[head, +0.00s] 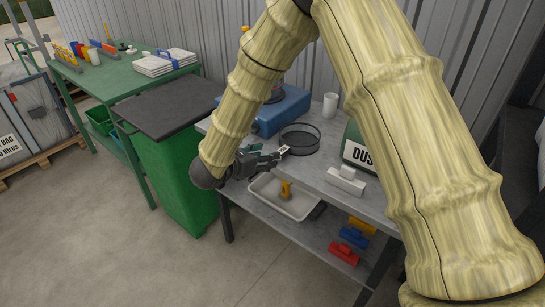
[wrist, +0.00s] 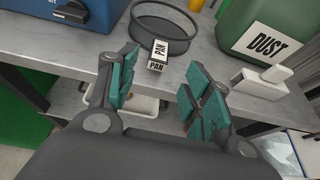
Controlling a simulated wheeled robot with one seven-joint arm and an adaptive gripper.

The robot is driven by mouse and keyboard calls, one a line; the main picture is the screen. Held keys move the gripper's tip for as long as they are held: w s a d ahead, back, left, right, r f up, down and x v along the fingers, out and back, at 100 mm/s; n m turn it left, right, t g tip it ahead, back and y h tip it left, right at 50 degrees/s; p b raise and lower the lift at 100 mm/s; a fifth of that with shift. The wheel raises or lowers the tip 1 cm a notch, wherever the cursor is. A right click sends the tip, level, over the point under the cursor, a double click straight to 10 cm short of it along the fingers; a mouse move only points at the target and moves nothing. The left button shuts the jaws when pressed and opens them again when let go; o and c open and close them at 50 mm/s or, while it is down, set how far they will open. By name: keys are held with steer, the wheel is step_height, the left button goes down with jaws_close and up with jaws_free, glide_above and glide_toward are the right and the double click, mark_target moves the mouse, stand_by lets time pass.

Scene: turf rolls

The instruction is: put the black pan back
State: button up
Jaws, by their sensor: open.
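A round, dark, shallow pan (head: 300,139) sits on the grey table top, and it also shows in the wrist view (wrist: 178,40), ahead of my gripper. White tags reading PAN (wrist: 160,48) show at its near side and at the table's front edge; I cannot tell whether the upper one is fixed to the pan. My gripper (head: 268,158) is at the table's front edge, just left of and nearer than the pan. In the wrist view its green-padded fingers (wrist: 160,92) are spread, with nothing held between them. The pan appears apart from the fingers.
A blue box (head: 280,110) and white cup (head: 330,105) stand behind the pan. A green DUST container (head: 357,150) and white block-shaped item (head: 345,180) are to its right. A white tray (head: 268,189) lies on the lower shelf. A green lidded bin (head: 180,170) stands left.

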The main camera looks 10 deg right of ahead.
steer(key=shift+b+v, duration=0.3)
steer(key=shift+v, duration=1.55)
